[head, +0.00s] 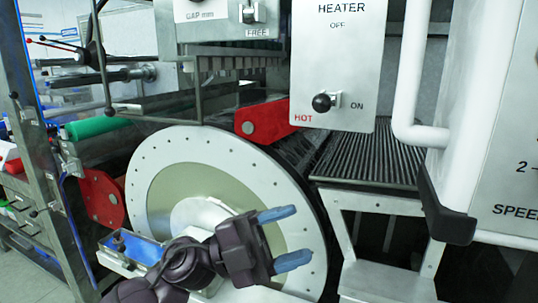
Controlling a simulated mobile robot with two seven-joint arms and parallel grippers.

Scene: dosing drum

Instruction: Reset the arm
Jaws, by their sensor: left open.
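My left gripper (288,238) is in the head view at the lower middle, in front of the large pale drum disc (155,180). Its two blue fingers are spread apart and point right, with nothing between them. My dark left arm comes in from the bottom left. The gripper overlaps the lower right part of the disc in the picture; I cannot tell how close it is to the surface. My right gripper is not in the view.
A heater panel (340,60) with a black-knobbed lever hangs above right. A white pipe (405,100) and a black-cornered speed panel (500,160) stand at the right. Red brackets (265,121), a ribbed dark bed (370,160) and a blue-topped block (135,247) surround the disc.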

